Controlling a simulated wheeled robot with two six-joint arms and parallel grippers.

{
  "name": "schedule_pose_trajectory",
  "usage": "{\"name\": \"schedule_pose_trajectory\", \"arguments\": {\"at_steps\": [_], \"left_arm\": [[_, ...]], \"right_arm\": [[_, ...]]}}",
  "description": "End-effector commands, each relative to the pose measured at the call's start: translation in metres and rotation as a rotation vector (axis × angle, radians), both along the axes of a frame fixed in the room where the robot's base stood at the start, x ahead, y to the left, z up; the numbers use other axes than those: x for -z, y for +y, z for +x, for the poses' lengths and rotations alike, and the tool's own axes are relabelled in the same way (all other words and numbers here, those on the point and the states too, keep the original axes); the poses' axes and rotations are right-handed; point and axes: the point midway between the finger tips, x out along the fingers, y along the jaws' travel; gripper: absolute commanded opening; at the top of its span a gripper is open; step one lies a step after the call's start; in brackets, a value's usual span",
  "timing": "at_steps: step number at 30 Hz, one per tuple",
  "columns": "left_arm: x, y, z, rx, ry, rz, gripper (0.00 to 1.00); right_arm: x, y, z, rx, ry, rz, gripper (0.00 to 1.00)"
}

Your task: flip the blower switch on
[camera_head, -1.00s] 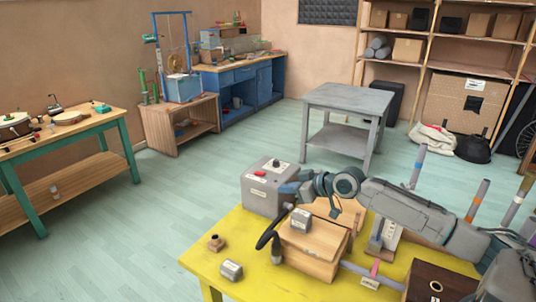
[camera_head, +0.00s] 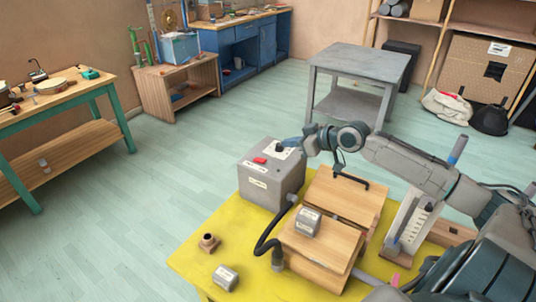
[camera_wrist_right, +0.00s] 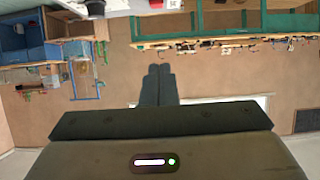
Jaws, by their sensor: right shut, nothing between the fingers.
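The grey blower box (camera_head: 268,182) stands at the back left of the yellow table. Its top carries a red switch (camera_head: 260,160) and a dark knob (camera_head: 279,147) on a pale plate. A label is on its front. My right gripper (camera_head: 290,142) reaches in from the right, with its tips by the knob at the top's back right edge. I cannot tell whether they touch. My left gripper is not in view.
A wooden bellows-like box (camera_head: 328,245) with a small grey block (camera_head: 307,222) stands right of the blower, with a black hose (camera_head: 268,235) beside it. Another grey block (camera_head: 225,277) and a brown fitting (camera_head: 209,242) lie on the yellow table (camera_head: 190,263).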

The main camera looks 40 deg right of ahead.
Motion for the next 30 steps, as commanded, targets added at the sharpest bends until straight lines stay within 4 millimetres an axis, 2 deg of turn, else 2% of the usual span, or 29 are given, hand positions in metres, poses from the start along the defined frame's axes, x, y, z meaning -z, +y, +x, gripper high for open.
{"name": "schedule_pose_trajectory", "arguments": {"at_steps": [7, 14, 30], "left_arm": [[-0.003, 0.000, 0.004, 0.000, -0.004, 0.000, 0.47], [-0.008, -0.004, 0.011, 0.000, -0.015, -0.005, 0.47], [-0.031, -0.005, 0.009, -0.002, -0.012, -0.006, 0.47]], "right_arm": [[0.002, 0.002, 0.007, 0.004, -0.003, 0.004, 0.00], [0.010, 0.010, 0.023, 0.000, -0.003, 0.007, 0.00], [0.037, 0.032, 0.077, 0.003, -0.001, 0.006, 0.00]]}}
